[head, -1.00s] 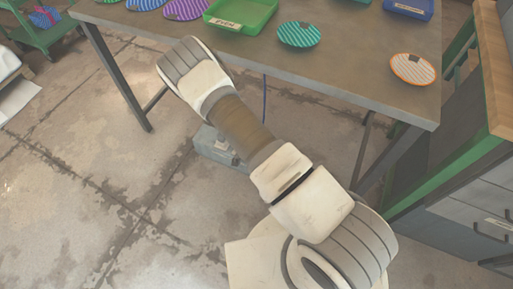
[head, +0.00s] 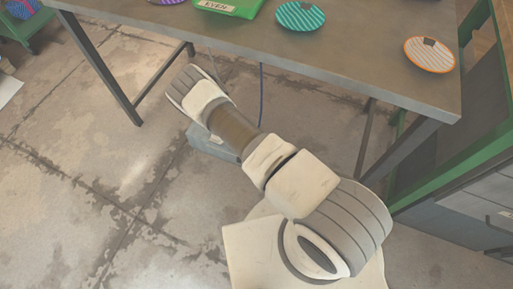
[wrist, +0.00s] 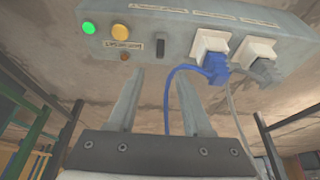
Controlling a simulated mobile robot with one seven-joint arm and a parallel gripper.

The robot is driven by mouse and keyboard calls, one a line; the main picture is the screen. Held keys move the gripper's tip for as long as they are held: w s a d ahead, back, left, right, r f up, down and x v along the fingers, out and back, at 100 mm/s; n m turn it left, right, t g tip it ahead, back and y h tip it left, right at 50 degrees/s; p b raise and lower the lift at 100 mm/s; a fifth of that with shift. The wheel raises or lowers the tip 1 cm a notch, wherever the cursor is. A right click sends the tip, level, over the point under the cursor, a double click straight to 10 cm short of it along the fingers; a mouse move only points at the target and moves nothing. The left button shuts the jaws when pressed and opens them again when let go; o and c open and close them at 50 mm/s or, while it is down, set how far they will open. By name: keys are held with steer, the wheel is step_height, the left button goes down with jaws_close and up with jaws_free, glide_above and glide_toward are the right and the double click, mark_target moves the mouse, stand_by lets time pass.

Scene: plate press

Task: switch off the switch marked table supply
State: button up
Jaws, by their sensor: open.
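A grey supply box (wrist: 205,50) fills the upper part of the wrist view. It carries a dark upright rocker switch (wrist: 160,46), a green lamp (wrist: 88,28), a yellow round button or lamp (wrist: 121,33) and a small brown knob (wrist: 124,57). Labels on it are too small to read, so I cannot tell which marks the table supply. In the head view the box (head: 212,143) is on the floor, partly hidden by my arm. My gripper (wrist: 160,72) is open and empty, its fingertips just below the switch in the picture. Contact cannot be told.
A blue plug (wrist: 214,66) and a grey plug (wrist: 264,68) sit in white sockets right of the switch, with cables hanging close to the right finger. In the head view, the table (head: 350,70) with plates overhangs near my arm. Table legs (head: 108,75) stand nearby.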

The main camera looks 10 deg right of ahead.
steer(key=b+x, duration=0.3)
steer(key=x, duration=0.7)
steer(key=shift+f+b, duration=0.2)
steer(key=shift+b, duration=0.2)
jaws_close()
